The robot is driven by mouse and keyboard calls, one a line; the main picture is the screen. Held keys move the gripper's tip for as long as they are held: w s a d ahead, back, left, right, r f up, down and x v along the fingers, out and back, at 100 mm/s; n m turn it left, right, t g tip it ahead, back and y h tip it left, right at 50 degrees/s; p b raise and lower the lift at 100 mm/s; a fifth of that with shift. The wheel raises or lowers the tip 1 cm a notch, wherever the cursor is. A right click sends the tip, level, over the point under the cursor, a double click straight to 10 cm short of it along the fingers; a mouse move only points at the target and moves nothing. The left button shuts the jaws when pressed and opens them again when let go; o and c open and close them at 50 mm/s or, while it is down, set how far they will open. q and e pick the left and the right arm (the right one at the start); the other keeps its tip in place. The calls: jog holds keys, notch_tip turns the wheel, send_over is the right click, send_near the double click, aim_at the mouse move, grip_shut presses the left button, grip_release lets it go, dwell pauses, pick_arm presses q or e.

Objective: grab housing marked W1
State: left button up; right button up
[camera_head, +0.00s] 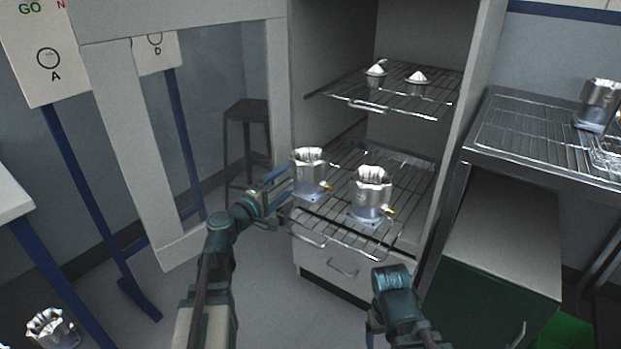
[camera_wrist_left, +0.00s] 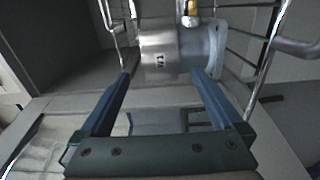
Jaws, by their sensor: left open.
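A silver machined housing (camera_head: 310,175) with a scalloped top and a brass fitting stands upright on the lower wire shelf, on the left. It shows sideways in the left wrist view (camera_wrist_left: 162,55), with a small dark mark that looks like W1, though blurred. My left gripper (camera_head: 276,190) is open at the shelf's front left. Its fingers (camera_wrist_left: 160,80) point at the housing from either side of its near face, and I cannot tell if they touch. A second similar housing (camera_head: 371,195) stands to the right; its mark is unreadable. My right arm shows at bottom right; its jaws cannot be made out.
The open cabinet's upper wire rack (camera_head: 385,98) holds two small cone-topped parts (camera_head: 417,80). The cabinet door (camera_head: 130,140) stands open at left. Another housing (camera_head: 598,103) is on the right rack, and one (camera_head: 52,328) sits low at bottom left.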

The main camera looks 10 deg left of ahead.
aim_at(296, 172)
pick_arm(q)
jog(key=x, duration=0.5)
jog(key=shift+w+a, duration=0.1)
jog(key=shift+a, duration=0.2)
grip_shut()
